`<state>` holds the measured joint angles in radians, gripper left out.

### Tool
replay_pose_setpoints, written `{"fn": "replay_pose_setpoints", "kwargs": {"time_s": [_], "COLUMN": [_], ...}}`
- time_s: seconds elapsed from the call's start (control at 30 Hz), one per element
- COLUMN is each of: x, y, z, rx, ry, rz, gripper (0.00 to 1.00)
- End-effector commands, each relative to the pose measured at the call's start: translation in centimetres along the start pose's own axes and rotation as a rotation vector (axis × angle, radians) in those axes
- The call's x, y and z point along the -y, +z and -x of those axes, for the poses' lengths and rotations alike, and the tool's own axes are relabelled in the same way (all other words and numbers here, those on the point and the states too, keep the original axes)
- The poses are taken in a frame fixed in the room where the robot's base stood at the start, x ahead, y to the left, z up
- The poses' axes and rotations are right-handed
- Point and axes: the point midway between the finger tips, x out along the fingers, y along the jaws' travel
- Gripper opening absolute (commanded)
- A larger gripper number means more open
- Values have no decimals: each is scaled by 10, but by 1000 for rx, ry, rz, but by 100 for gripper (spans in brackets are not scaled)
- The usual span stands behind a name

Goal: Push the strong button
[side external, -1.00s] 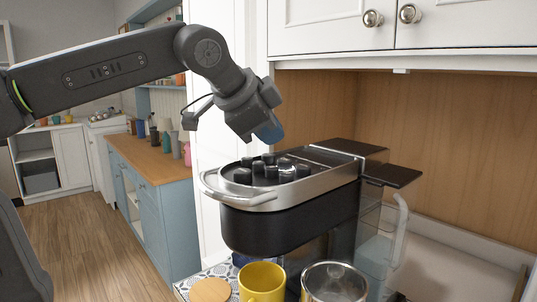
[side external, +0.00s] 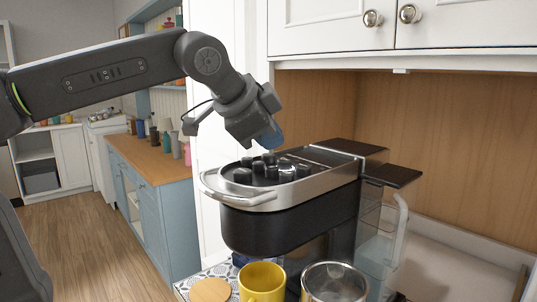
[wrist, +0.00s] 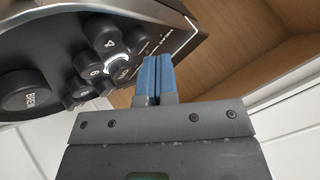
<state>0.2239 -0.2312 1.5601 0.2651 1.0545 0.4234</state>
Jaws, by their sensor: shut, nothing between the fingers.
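The coffee machine (side external: 285,215) has a black top panel with several raised black buttons (side external: 270,168). In the wrist view the buttons (wrist: 104,35) show close up, one with a lit white ring (wrist: 118,66) and a large one marked BREW (wrist: 30,95). I cannot read which one is the strong button. My gripper (side external: 273,142) is above the buttons, pointing down, apart from the panel in the side view. In the wrist view its blue fingers (wrist: 157,62) are together and empty, with tips by the panel's edge near the lit button.
A yellow mug (side external: 262,282) and a metal-rimmed cup (side external: 334,284) stand below the machine. A handle bar (side external: 235,197) runs along the machine's front. White cupboards (side external: 330,30) hang above and behind. The space left of the machine top is clear.

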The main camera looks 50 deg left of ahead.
Motion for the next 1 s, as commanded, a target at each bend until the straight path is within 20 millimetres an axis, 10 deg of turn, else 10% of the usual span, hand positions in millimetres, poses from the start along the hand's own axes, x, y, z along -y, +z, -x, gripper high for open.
{"fn": "replay_pose_setpoints", "kwargs": {"time_s": [1.0], "x": [-4], "y": [4], "z": [-6], "rx": [0], "ry": [0], "rz": [0], "gripper": [0]}}
